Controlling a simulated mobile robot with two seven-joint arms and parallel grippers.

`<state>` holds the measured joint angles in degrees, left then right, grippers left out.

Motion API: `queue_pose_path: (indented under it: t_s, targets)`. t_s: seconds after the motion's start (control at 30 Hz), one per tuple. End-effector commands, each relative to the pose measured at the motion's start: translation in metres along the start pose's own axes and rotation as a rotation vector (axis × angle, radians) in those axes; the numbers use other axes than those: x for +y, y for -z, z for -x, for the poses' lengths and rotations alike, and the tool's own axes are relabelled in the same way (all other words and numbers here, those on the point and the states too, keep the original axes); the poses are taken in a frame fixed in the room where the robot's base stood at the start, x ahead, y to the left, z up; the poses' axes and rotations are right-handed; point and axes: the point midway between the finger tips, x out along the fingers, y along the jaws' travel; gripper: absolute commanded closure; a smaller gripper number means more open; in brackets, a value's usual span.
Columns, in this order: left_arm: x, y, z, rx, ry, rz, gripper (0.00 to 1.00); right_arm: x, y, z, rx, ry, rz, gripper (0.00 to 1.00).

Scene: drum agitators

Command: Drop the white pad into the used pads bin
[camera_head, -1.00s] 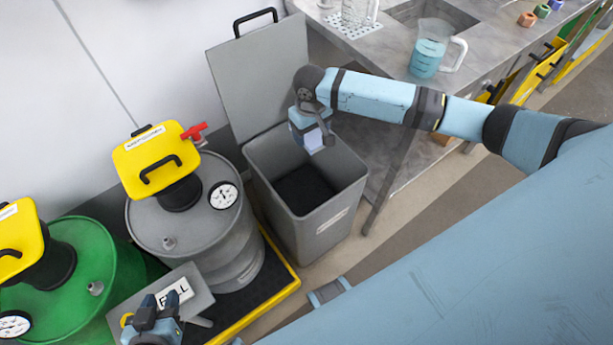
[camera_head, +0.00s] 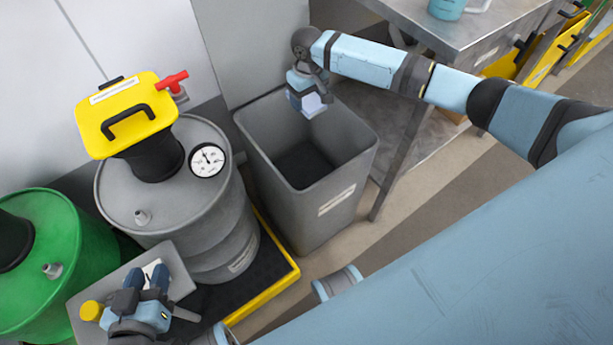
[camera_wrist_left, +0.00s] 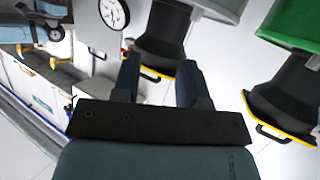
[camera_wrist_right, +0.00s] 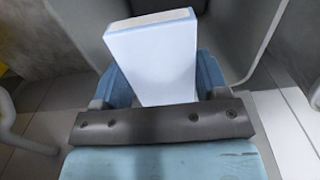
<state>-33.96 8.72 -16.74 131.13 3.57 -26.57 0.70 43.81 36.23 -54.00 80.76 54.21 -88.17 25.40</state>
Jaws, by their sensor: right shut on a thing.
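My right gripper (camera_head: 308,94) is shut on the white pad (camera_head: 314,104) and points down over the back part of the open grey bin (camera_head: 345,170). The pad is a pale block with a blue edge, and it fills the space between the fingers in the right wrist view (camera_wrist_right: 155,62). How high it hangs above the bin's rim is hard to tell. The bin's dark bottom shows, and a white label is on its front, too small to read. My left gripper (camera_head: 146,278) is empty, fingers apart, in front of a grey box with a white label.
A grey drum (camera_head: 190,215) with a yellow-topped agitator (camera_head: 125,112) and a gauge stands left of the bin, on a yellow-edged tray (camera_head: 275,283). A green drum (camera_head: 45,250) is further left. A metal table (camera_head: 470,35) stands to the right.

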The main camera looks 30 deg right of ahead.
Motion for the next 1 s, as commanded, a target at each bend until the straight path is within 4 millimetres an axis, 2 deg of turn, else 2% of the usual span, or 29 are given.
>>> queue_pose_path:
  t_s: [0.2,0.43,0.63,0.9,0.93,1.0]
  targets:
    - [0.013,0.029,-0.005,0.153,-0.048,0.012,0.61,0.000,0.000,-0.016,0.000,0.000,0.000,0.60]
    - [0.024,0.054,-0.004,0.273,-0.089,0.028,0.61,0.000,0.000,-0.025,0.000,0.000,0.000,0.60]
    - [0.029,0.063,-0.002,0.316,-0.106,0.034,0.61,0.000,0.000,-0.027,0.001,0.000,0.000,0.60]
    - [0.029,0.065,-0.001,0.323,-0.107,0.036,0.61,0.000,0.000,-0.027,0.001,0.000,0.000,0.60]
    - [0.029,0.065,-0.001,0.323,-0.107,0.036,0.61,0.000,0.000,-0.027,0.001,0.000,0.000,0.30]
    - [0.029,0.065,-0.001,0.322,-0.107,0.036,0.61,0.000,0.000,-0.027,0.001,0.000,0.000,0.14]
